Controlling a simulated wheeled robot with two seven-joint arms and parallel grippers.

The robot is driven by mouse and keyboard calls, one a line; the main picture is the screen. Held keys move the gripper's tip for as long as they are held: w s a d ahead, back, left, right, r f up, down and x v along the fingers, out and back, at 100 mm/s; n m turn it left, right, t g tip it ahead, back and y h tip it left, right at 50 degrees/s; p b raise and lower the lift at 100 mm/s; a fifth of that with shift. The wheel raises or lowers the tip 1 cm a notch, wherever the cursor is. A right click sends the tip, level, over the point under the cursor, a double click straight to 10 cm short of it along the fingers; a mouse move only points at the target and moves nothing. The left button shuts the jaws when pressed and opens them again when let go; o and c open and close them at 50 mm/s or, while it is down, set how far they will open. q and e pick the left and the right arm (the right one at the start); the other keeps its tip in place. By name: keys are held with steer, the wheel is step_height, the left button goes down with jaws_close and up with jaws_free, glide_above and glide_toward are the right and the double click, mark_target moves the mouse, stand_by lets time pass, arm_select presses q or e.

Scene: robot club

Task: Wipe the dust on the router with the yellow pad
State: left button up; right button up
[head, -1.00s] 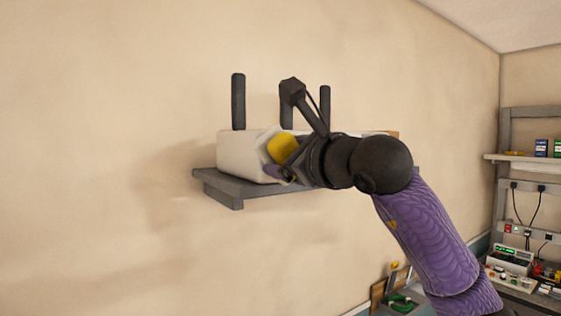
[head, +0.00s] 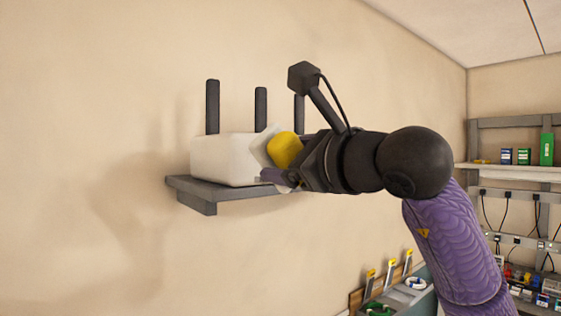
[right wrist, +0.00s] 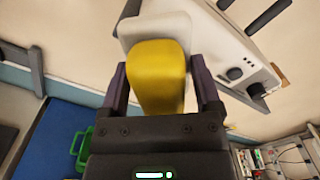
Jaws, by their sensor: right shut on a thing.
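The router (head: 225,158) is a white box with black antennas. It sits on a grey wall shelf (head: 225,191) in the head view. Its side, with dark knobs, shows at the upper right of the right wrist view (right wrist: 228,55). My right gripper (head: 282,165) is shut on the yellow pad (head: 285,149), a yellow grip with a pale pad face. The pad is in front of the router's right part; I cannot tell if they touch. The pad also shows between the fingers in the right wrist view (right wrist: 157,75). No dust can be made out. My left gripper is not in view.
The beige wall (head: 80,120) behind the shelf is bare at left. Lower right is a bench with tools and a green item (head: 378,309). A rack (head: 510,172) with small boxes stands far right.

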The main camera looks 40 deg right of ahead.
mark_target(242, 157)
steer(key=shift+w, duration=0.2)
steer(key=w, duration=0.1)
steer(key=w+p, duration=0.1)
steer(key=w, duration=0.1)
steer(key=w+p, duration=0.1)
steer(key=w, duration=0.1)
steer(key=shift+w+d+r, duration=0.1)
steer(key=shift+w+d, duration=0.15)
steer(key=shift+d, duration=0.05)
steer(key=shift+w+d+p, duration=0.1)
steer(key=shift+w+p, duration=0.35)
steer(key=shift+w, duration=0.2)
steer(key=shift+w+d+p, duration=0.1)
steer(key=shift+w+p, duration=0.4)
steer(key=shift+w, duration=0.45)
steer(key=d, duration=0.4)
steer(key=shift+a, duration=2)
